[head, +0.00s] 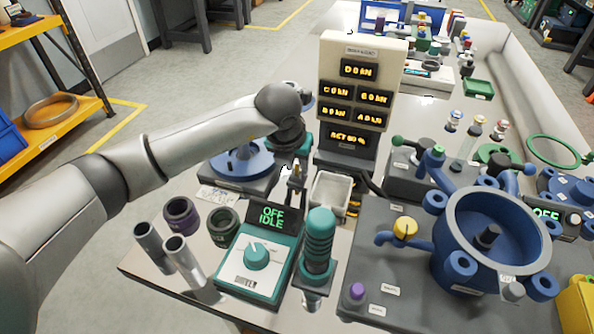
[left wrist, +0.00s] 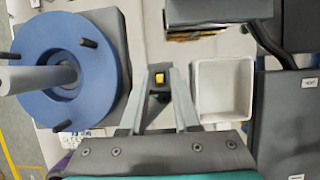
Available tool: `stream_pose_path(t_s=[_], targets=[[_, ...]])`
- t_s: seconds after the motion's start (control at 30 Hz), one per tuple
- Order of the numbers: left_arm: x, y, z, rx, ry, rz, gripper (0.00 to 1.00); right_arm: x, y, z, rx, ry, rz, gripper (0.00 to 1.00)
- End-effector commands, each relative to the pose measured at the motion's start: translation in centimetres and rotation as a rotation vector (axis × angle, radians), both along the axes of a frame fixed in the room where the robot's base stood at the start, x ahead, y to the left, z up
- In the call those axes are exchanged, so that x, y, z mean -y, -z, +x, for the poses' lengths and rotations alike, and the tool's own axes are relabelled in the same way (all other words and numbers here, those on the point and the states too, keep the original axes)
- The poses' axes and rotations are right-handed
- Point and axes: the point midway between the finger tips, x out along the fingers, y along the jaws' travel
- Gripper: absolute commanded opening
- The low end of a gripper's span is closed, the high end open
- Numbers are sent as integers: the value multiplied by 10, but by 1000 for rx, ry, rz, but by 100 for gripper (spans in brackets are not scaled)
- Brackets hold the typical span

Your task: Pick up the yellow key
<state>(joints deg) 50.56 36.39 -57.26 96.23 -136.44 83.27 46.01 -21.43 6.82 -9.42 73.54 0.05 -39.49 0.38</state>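The yellow key shows in the left wrist view as a small yellow square (left wrist: 160,79) on a dark block. It lies between the tips of my left gripper (left wrist: 161,85). The two fingers stand apart, one on each side of it; I cannot tell whether they touch it. In the head view my left gripper (head: 291,184) points down low over the table, between the blue flange and a white tray. The key cannot be made out clearly there. My right gripper is in neither view.
The white tray (left wrist: 223,88) is just right of my left gripper, the blue flange (left wrist: 42,66) just left. A teal control box (head: 255,262) and a teal-handled tool (head: 319,240) stand in front.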

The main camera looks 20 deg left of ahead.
Motion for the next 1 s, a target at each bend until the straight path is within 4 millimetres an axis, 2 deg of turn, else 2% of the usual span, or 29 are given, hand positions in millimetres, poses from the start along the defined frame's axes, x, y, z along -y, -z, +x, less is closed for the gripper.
stream_pose_path(t_s=[0.03, 0.23, 1.0], targets=[[0, 0, 0, 0, 0, 0, 23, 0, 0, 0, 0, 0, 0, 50], [0, 0, 0, 0, 0, 0, 1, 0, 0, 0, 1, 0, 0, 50], [0, -5, 0, 2, 0, -1, 0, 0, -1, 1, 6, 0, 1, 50]])
